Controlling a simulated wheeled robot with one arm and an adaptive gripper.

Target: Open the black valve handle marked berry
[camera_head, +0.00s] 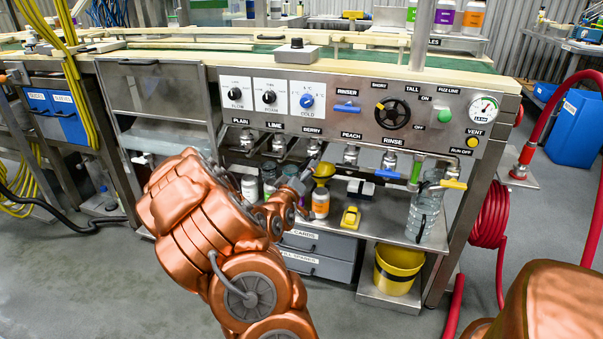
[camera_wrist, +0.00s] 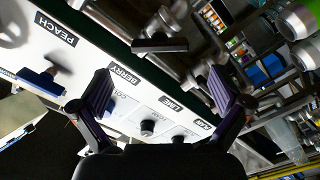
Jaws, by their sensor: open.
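The label BERRY (camera_head: 312,130) is on the steel front panel, and its valve (camera_head: 313,147) sits below it, partly hidden by my arm. In the wrist view the label BERRY (camera_wrist: 125,75) shows tilted. A black bar-shaped handle (camera_wrist: 160,45) lies beyond it, in line with the gap between my fingers. My gripper (camera_wrist: 162,76) is open, with one finger on each side of the picture and nothing between the tips. It also shows in the head view (camera_head: 302,182), just below and in front of the berry valve. I cannot tell if it touches anything.
The lime valve (camera_head: 280,144) and peach valve (camera_head: 350,155) flank the berry valve closely. On the shelf below stand an orange-labelled bottle (camera_head: 321,202), a yellow object (camera_head: 350,217) and a clear jug (camera_head: 423,215). A yellow bucket (camera_head: 397,270) is lower right. Open floor lies at left front.

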